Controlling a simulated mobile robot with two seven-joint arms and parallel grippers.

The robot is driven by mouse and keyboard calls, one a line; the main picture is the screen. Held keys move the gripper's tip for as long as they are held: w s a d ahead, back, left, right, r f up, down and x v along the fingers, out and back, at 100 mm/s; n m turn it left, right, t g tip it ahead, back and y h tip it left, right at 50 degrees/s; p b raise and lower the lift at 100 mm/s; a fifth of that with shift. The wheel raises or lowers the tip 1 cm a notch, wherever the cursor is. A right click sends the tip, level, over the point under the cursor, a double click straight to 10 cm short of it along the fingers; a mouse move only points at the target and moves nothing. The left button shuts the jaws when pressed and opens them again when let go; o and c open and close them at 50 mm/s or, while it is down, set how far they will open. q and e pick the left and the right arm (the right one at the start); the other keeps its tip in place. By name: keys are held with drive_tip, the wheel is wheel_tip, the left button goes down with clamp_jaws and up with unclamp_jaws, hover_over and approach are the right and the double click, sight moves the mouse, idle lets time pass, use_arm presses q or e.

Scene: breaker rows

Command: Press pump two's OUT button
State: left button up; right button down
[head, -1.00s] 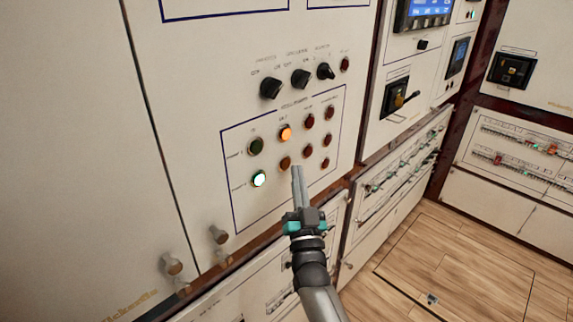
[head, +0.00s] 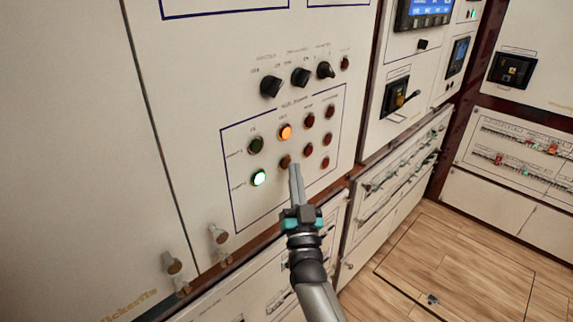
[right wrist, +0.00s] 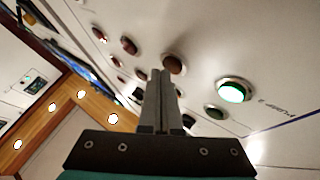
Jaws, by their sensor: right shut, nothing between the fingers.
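In the lower row, beside what reads as a pump 2 label in the right wrist view, a green button (head: 258,179) is lit. To its right is an unlit amber-brown button (head: 285,162), in the second column; the column heading is too small to read surely. It shows in the right wrist view as a brown button (right wrist: 173,64). My right gripper (head: 294,166) is shut and empty, its tips close beside this button; I cannot tell whether they touch. My left gripper is out of view.
In the upper row, an amber button (head: 285,132) is lit and a green button (head: 255,145) is dark. Several red buttons are to the right. Black rotary knobs (head: 300,77) stick out above. Round latches (head: 219,234) protrude at the lower left.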

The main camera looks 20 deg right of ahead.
drive_tip(key=shift+w+a, duration=0.15)
drive_tip(key=shift+w, duration=0.2)
idle(0.7)
drive_tip(key=shift+s, duration=0.15)
idle(0.3)
drive_tip(key=shift+s+d+p, duration=0.3)
drive_tip(key=shift+s, duration=0.3)
drive_tip(key=s, duration=0.1)
drive_tip(key=s+d+p, duration=0.1)
drive_tip(key=s, duration=0.1)
drive_tip(key=s+d+p, duration=0.1)
drive_tip(key=shift+s, duration=0.35)
idle(0.6)
